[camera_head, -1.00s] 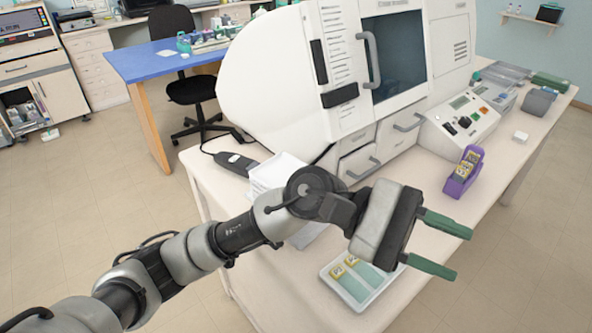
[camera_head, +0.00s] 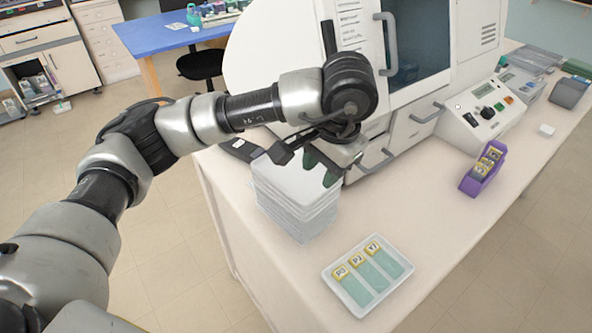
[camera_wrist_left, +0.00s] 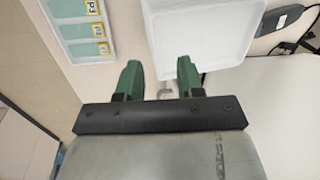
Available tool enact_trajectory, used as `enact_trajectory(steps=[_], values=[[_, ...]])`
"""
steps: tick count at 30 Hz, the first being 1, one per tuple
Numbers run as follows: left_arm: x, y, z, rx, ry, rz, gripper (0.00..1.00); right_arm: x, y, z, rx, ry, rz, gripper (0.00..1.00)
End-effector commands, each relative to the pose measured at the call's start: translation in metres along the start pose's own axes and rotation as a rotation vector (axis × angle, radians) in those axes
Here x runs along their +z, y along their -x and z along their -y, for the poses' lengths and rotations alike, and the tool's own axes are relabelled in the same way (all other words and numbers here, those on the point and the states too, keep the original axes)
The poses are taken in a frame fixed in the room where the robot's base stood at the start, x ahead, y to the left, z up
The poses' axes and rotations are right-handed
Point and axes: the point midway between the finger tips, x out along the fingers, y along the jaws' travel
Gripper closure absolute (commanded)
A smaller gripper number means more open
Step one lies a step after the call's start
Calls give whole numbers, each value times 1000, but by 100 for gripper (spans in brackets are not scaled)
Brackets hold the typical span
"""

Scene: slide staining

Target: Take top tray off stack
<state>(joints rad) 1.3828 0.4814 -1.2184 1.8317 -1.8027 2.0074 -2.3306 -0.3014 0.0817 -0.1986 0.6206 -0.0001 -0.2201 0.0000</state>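A stack of white trays (camera_head: 297,212) stands near the front edge of the table, beside the large white machine. The top tray (camera_head: 290,180) is empty and also shows in the left wrist view (camera_wrist_left: 205,30). My left gripper (camera_head: 322,168) is over the far right side of the stack, its green fingers pointing down. In the left wrist view the fingers (camera_wrist_left: 160,82) are apart with nothing between them, near one edge of the top tray. I cannot tell if they touch it. My right gripper is not in view.
A white tray with three labelled slides (camera_head: 345,298) lies to the right of the stack. A purple slide rack (camera_head: 470,186) and a control box (camera_head: 462,118) are further right. The white machine (camera_head: 300,60) stands close behind the stack. A dark handheld device (camera_head: 240,149) lies left of it.

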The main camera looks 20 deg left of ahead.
Motion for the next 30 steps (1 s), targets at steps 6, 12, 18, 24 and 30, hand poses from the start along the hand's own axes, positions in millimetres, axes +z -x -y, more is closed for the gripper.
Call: enact_trajectory(steps=[6,12,18,24,30], values=[[0,-16,-1,1,0,0,63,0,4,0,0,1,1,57],[0,-35,-6,4,-1,5,63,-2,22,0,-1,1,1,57],[0,-62,-8,3,0,1,63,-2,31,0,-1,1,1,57],[-1,-68,-8,2,0,-1,63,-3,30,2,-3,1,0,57],[-1,-68,-8,2,0,-1,80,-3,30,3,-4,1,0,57]])
